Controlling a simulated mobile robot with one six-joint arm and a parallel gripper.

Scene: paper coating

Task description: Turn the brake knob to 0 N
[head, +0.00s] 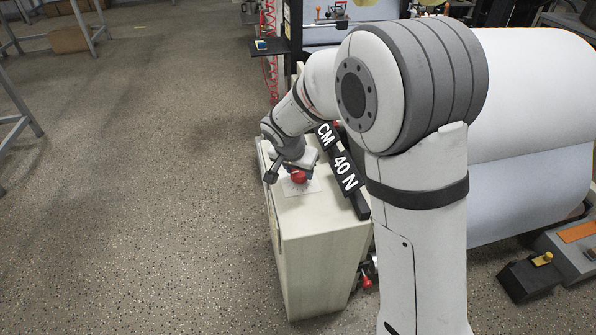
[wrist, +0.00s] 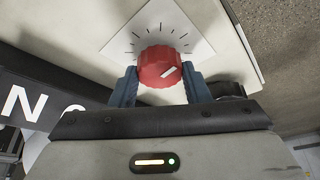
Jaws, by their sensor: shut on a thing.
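The red brake knob (head: 299,176) sits on a white dial plate (head: 312,188) on top of a cream cabinet (head: 325,222). In the wrist view the knob (wrist: 160,67) has a white pointer line aimed to the right and slightly up, and black tick marks fan around it on the plate (wrist: 143,27). My gripper (wrist: 159,85) has its two blue fingers on either side of the knob, shut on it. A black display (head: 338,160) beside the knob reads "40 N", with "CM" above it. In the wrist view only part of the display (wrist: 45,105) shows.
A large white paper roll (head: 535,100) stands to the right, behind my arm. Another red knob (head: 367,283) sits low on the cabinet's right side. A black box with a yellow switch (head: 530,275) lies at lower right.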

